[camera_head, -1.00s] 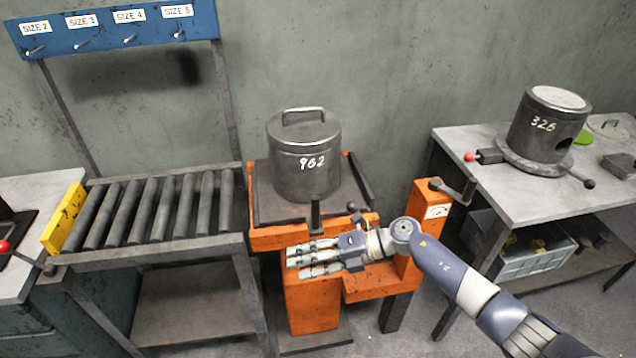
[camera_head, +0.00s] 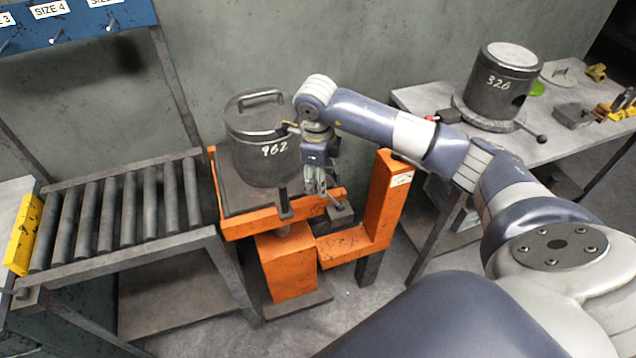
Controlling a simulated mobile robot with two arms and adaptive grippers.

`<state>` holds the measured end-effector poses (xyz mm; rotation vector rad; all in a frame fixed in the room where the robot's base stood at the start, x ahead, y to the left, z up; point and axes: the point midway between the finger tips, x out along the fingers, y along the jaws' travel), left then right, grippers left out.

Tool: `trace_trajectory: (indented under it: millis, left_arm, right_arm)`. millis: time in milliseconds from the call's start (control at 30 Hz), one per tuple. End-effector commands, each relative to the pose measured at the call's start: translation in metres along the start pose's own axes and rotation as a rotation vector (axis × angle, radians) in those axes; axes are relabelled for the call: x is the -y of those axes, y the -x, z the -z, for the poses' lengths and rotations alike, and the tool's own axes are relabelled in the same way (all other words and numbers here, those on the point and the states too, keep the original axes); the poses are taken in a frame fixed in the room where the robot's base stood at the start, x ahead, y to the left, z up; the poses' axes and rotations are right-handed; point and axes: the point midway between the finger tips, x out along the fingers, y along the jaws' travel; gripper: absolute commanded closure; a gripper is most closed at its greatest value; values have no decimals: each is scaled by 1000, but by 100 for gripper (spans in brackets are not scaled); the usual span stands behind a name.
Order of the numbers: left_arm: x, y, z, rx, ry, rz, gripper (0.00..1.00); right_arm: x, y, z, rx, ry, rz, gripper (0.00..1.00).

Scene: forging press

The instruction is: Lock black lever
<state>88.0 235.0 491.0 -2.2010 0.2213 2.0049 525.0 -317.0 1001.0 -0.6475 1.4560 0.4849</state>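A dark cylindrical container marked 962 (camera_head: 262,150) stands on the orange lift table (camera_head: 250,228). A short black upright lever (camera_head: 285,204) is at the table's front edge. Which black lever the task means I cannot tell; a lever with a black knob (camera_head: 541,139) also sticks out beside the container marked 326 on the right table. My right gripper (camera_head: 318,190) points down at the lift table's front right, just right of the upright lever. Its fingers look close together, and the gap between them is unclear. It partly covers the table edge. My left gripper is out of view.
A roller conveyor (camera_head: 120,215) adjoins the lift table on the left. The container marked 326 (camera_head: 497,90) stands on the grey table (camera_head: 425,98) at right. An orange post (camera_head: 388,190) rises right of my gripper. My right arm crosses the right side of the view.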

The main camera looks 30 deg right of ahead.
Motion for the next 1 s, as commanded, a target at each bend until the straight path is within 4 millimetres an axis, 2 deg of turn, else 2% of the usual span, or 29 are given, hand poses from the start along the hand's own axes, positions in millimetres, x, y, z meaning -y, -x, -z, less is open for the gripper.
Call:
trace_trajectory:
  millis: [100,300,667,700,900,1000]
  left_arm:
    - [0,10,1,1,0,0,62]
    - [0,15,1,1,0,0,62]
    - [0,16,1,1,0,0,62]
    - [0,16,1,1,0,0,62]
    - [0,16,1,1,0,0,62]
    - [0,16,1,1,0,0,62]
  right_arm:
    - [0,-20,1,-3,-3,-3,53]
    - [0,-45,0,0,-3,-3,53]
    - [0,-52,0,2,-1,-1,53]
    - [0,-52,0,2,-1,-1,57]
    - [0,-52,-1,2,-1,-1,100]
    - [0,-52,0,2,-2,-1,100]
